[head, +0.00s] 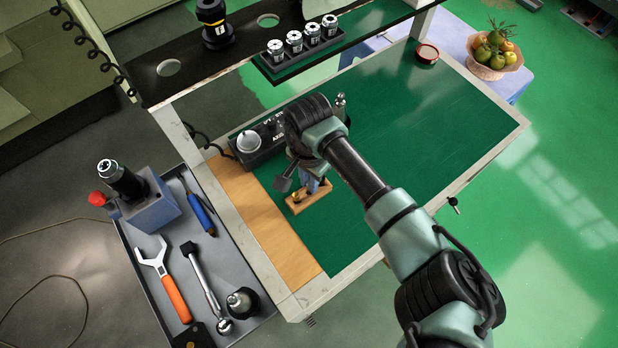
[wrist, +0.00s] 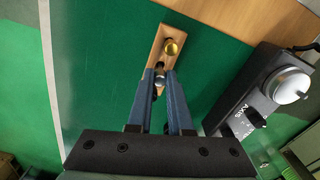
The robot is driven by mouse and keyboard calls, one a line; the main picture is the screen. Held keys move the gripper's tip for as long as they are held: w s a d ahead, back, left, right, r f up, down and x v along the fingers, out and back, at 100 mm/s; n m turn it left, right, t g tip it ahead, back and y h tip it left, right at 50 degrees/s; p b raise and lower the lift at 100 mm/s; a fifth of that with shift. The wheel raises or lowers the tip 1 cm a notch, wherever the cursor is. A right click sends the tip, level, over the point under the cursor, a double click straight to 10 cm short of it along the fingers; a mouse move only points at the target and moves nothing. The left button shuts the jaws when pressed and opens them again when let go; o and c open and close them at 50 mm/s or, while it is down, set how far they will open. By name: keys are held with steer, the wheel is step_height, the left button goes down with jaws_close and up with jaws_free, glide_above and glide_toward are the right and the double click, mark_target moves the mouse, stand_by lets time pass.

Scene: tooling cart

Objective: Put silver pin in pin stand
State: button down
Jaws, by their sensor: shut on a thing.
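The pin stand (head: 304,206) is a small wooden block on the green mat. It also shows in the wrist view (wrist: 165,33). A brass pin (wrist: 173,47) stands at one end of it. My gripper (wrist: 160,76) has its blue fingers closed together on the silver pin (wrist: 159,69), over the stand beside the brass pin. In the head view my gripper (head: 314,186) is just above the stand, and the arm partly covers it. The silver pin's lower end is hidden, so I cannot tell whether it is in a hole or above the block.
A black control box (head: 262,140) with a silver dome stands close beside the gripper; it shows in the wrist view too (wrist: 262,92). A raised shelf with a rack of silver holders (head: 303,45) is behind. A grey tool tray (head: 222,252) is at left.

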stand_by(0.3)
steer(key=c, duration=0.8)
jaws_free()
steer(key=shift+o, duration=0.2)
step_height(320, 180, up, 13)
steer(key=b, duration=0.2)
steer(key=shift+b, duration=0.4)
